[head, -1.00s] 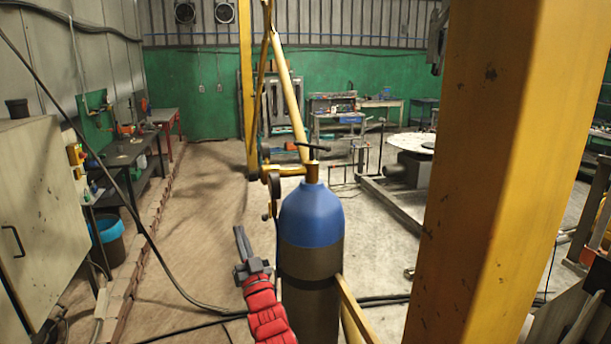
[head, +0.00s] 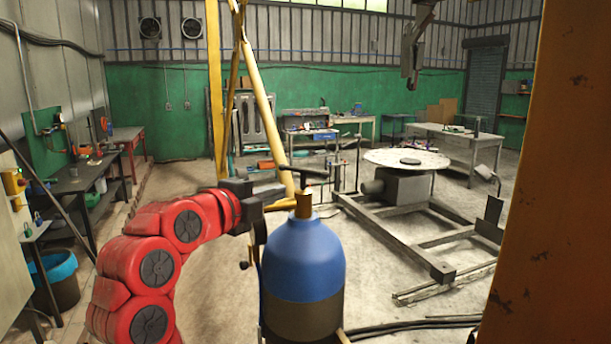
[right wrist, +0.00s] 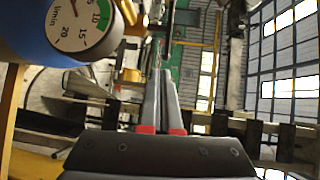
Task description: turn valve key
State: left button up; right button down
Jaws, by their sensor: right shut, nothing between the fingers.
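The valve key (head: 311,172), a dark T-shaped handle, stands on the brass valve (head: 304,207) on top of a blue-shouldered gas cylinder (head: 303,258). My right gripper (head: 291,203), on the red arm, is shut and empty. Its fingers point right, just left of the valve and below the key's bar; I cannot tell if they touch. In the right wrist view the shut fingers (right wrist: 163,78) point up the picture, and the cylinder's blue shoulder (right wrist: 35,30) is at top left. I cannot make out the key surely there. My left gripper is not in view.
A round gauge (right wrist: 82,15) sits close to the left of the fingers in the right wrist view. A yellow post (head: 550,200) blocks the right side. A turntable (head: 407,160) on a metal frame stands behind the cylinder. Workbenches (head: 80,180) line the left.

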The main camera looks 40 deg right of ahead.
jog(key=p, duration=0.4)
send_near(316, 174)
jog(key=r+x, duration=0.1)
jog(key=x, duration=0.4)
jog(key=shift+w+d+f+p, duration=0.2)
jog(key=shift+d+f+p, duration=0.3)
jog(key=shift+f, duration=0.1)
jog(key=shift+w+d+f, duration=0.15)
jog(key=shift+d, duration=0.05)
